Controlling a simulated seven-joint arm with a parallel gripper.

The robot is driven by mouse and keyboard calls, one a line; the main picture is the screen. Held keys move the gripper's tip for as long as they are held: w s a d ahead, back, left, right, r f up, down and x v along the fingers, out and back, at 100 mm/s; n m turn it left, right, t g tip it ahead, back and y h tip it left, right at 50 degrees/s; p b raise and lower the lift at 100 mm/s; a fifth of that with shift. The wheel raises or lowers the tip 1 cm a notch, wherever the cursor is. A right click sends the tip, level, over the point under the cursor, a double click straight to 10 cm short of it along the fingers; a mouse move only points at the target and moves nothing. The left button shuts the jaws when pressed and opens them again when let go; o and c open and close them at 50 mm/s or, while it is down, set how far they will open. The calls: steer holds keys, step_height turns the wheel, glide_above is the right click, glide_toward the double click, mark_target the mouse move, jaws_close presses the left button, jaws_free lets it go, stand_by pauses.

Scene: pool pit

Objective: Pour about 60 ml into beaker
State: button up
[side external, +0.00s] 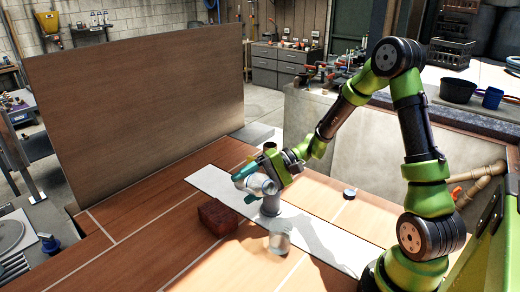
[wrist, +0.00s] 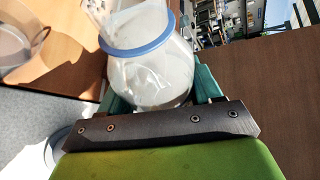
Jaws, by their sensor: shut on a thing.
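My gripper (side external: 246,184), with teal fingers, is shut on a clear rounded flask (side external: 262,184), held above the table. In the wrist view the flask (wrist: 150,75) has a blue collar around its neck and sits between the fingers. It looks tilted; its liquid level is not clear. A clear beaker (side external: 279,243) stands upright on the table, lower and a little right of the flask in the side view. A clear glass wall at the upper left of the wrist view looks like this beaker (wrist: 12,45). I cannot tell whether it holds liquid.
A grey cylinder (side external: 270,205) stands just below the gripper, close to the flask. A dark red block (side external: 218,216) lies left of the beaker. A tall brown panel (side external: 140,110) stands behind. The front-left tabletop is clear.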

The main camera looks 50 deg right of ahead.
stand_by(0.3)
steer(key=shift+s+r+g, duration=0.1)
steer(key=shift+g, duration=0.2)
steer(key=shift+s+a+f+m+g, duration=0.1)
steer(key=shift+s+f+m+g, duration=0.15)
steer(key=shift+f+m, duration=0.2)
steer(key=shift+s+a+f+m+g, duration=0.1)
steer(key=shift+f+m+g, duration=0.2)
steer(key=shift+f, duration=0.2)
steer(key=shift+s+r+m+g, duration=0.15)
steer(key=shift+s+m+g, duration=0.25)
steer(key=shift+m, duration=0.25)
steer(key=shift+s+a+m+g, duration=0.1)
steer(key=shift+s+m+g, duration=0.1)
steer(key=shift+m+g, duration=0.4)
steer(key=m+g, duration=0.1)
steer(key=m+g+y, duration=0.1)
steer(key=m, duration=0.1)
steer(key=shift+w+g, duration=0.35)
steer(key=shift+r+m+g+y, duration=0.3)
steer(key=shift+r+m+g, duration=0.1)
steer(key=shift+r+m, duration=0.25)
steer(key=shift+f, duration=0.1)
